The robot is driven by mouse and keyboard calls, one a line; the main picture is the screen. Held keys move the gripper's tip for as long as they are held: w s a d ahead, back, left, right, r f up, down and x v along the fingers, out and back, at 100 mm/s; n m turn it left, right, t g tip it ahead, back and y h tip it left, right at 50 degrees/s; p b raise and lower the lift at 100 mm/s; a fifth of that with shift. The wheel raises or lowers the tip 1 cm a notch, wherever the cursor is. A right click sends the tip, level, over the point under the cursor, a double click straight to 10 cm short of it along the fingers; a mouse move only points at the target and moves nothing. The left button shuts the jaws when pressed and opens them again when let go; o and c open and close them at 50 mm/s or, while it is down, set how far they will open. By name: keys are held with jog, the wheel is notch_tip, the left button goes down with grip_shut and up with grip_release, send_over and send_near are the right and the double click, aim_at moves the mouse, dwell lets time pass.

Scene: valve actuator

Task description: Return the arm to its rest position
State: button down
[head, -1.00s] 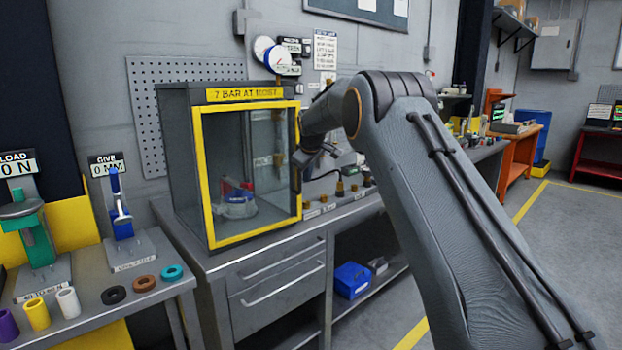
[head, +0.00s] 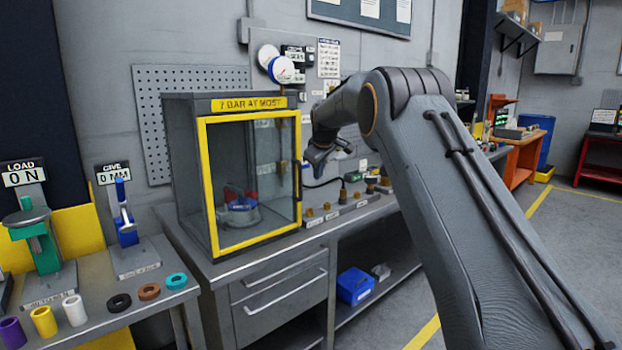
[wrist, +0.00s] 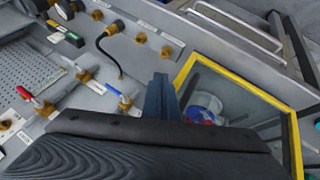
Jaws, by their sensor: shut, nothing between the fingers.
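My gripper (head: 318,158) is in front of the back bench, just right of the yellow-framed cabinet, above the row of brass fittings. Its fingers are shut with nothing between them. In the wrist view the dark fingers (wrist: 160,97) point toward the bench, beside the cabinet's yellow frame. My arm rises from the lower right of the head view, bends at the top and hangs down to the gripper. The gripper appears clear of the cabinet, though the exact gap is hard to tell.
The cabinet (head: 208,180), marked "7 BAR AT MOST", holds a blue and red device (head: 238,208) behind its closed-looking front. Brass fittings (head: 332,214) and a black hose (wrist: 103,40) are close by. A left bench (head: 95,304) carries test stands and rings. Open floor (head: 560,260) lies right.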

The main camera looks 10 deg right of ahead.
notch_tip(320, 180, up, 3)
jog(key=d+p, duration=0.1)
jog(key=d, duration=0.2)
jog(key=s+d+f+m+g, duration=0.1)
jog(key=s+f, duration=0.5)
jog(key=s, duration=1.3)
jog(key=s+d+f+m+g, duration=0.1)
jog(key=s+f+m+g, duration=0.2)
jog(key=s, duration=1.6)
jog(key=s+d+f+m+g, duration=0.1)
jog(key=s+f+m, duration=0.4)
jog(key=s, duration=1.4)
notch_tip(320, 180, down, 5)
jog(key=shift+r+g, duration=0.2)
jog(key=shift+g, duration=0.3)
jog(key=shift+s, duration=0.1)
